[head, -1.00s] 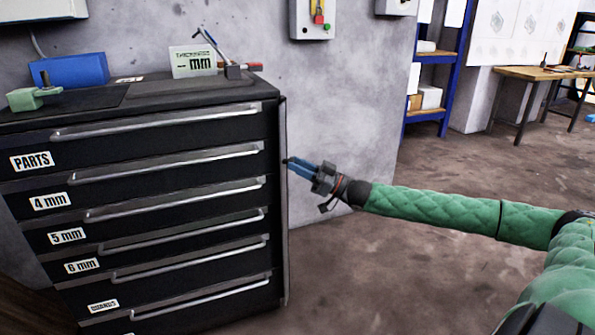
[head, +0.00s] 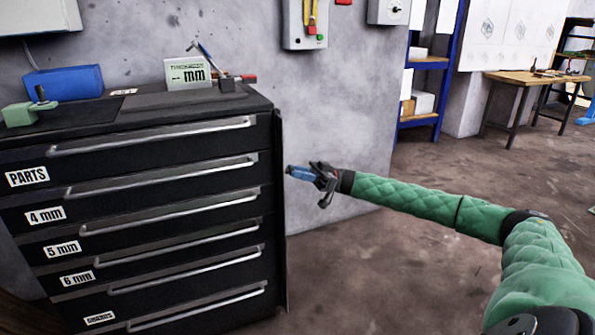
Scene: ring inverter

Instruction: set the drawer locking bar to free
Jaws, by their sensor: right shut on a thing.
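The black drawer cabinet (head: 150,145) stands at the left with its drawers shut. The drawer locking bar (head: 279,225) is a tall, thin dark strip along the right front edge of the cabinet. My right gripper (head: 290,171) has blue fingers and reaches in from the right. It is shut at the bar's upper part, with its fingertips at the bar's right edge. The exact grip is too small to see. My left gripper is out of view.
On the cabinet top are a blue box (head: 64,83), a green tool (head: 30,111) and a thickness sign (head: 188,73). A wall switch box (head: 304,22) hangs behind. A blue shelf (head: 429,65) and a wooden table (head: 530,77) stand far right. The floor right of the cabinet is clear.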

